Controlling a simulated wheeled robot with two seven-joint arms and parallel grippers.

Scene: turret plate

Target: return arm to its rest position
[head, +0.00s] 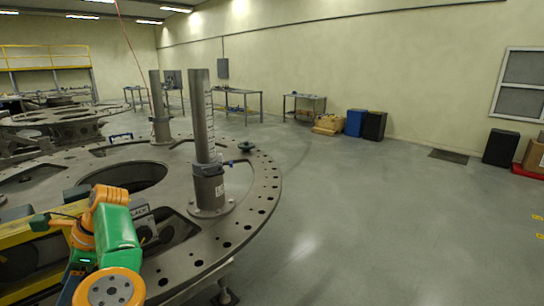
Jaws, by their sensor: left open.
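My left arm, orange and green, comes in at the lower left, over the near edge of the large grey turret plate (262,200). My left gripper (40,222) appears small and dark at the far left end of the arm. It is open, and I see nothing held in it. Its fingertips are too small to make out clearly. My right gripper is out of view.
A tall grey post (202,120) stands upright on the plate, with a second post (158,105) behind it. A yellow beam (30,283) lies at lower left. Blue (355,122) and black (374,126) bins stand by the wall.

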